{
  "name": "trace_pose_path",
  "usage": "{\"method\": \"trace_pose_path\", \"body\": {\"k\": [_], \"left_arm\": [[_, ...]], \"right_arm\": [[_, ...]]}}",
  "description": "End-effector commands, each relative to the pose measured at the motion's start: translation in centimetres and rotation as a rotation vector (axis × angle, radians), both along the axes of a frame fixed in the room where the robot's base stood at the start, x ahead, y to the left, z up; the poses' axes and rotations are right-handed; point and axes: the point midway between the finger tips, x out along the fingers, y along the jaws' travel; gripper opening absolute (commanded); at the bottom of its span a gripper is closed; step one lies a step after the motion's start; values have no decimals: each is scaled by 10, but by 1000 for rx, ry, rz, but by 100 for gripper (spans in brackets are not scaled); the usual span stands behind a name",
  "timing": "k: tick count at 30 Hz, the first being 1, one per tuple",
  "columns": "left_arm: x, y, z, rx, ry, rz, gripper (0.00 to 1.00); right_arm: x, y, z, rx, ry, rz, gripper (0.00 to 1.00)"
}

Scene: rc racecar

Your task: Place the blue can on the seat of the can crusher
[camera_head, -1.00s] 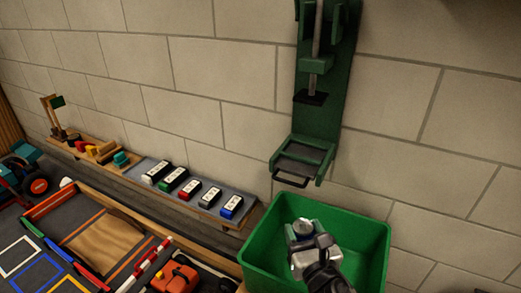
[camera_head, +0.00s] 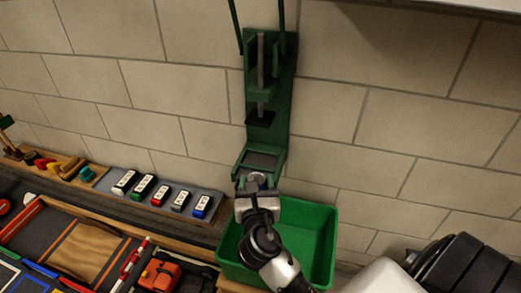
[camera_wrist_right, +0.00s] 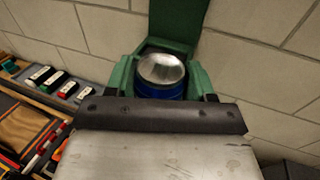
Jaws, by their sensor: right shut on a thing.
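The green can crusher (camera_head: 283,90) is mounted on the block wall, with its dark press plate (camera_head: 261,118) raised above the seat (camera_head: 264,160). My right gripper (camera_head: 257,187) is at the front of the seat, shut on the blue can (camera_head: 257,179). In the right wrist view the can (camera_wrist_right: 162,72) stands about upright beyond the gripper's dark edge (camera_wrist_right: 160,115), between the green side walls of the seat. I cannot tell whether its base touches the seat. My left gripper is not in view.
A green bin (camera_head: 318,245) stands below the crusher. A shelf to the left holds a row of small coloured blocks (camera_head: 160,196). An orange toy vehicle (camera_head: 160,277) sits on the table at lower left. The wall right of the crusher is bare.

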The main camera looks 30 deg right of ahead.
Motion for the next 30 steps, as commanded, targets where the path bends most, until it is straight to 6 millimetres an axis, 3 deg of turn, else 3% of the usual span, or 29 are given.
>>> {"method": "trace_pose_path", "body": {"k": [3,7,11,22,30], "left_arm": [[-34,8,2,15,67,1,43],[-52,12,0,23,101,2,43],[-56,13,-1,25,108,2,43],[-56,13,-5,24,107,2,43],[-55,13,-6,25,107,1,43]], "right_arm": [[-2,-4,13,1,4,-36,28],[-1,-8,15,1,5,-53,28],[14,-18,15,-2,4,-59,28],[92,-72,15,-1,3,-58,28],[116,-88,14,0,5,-57,28]]}}
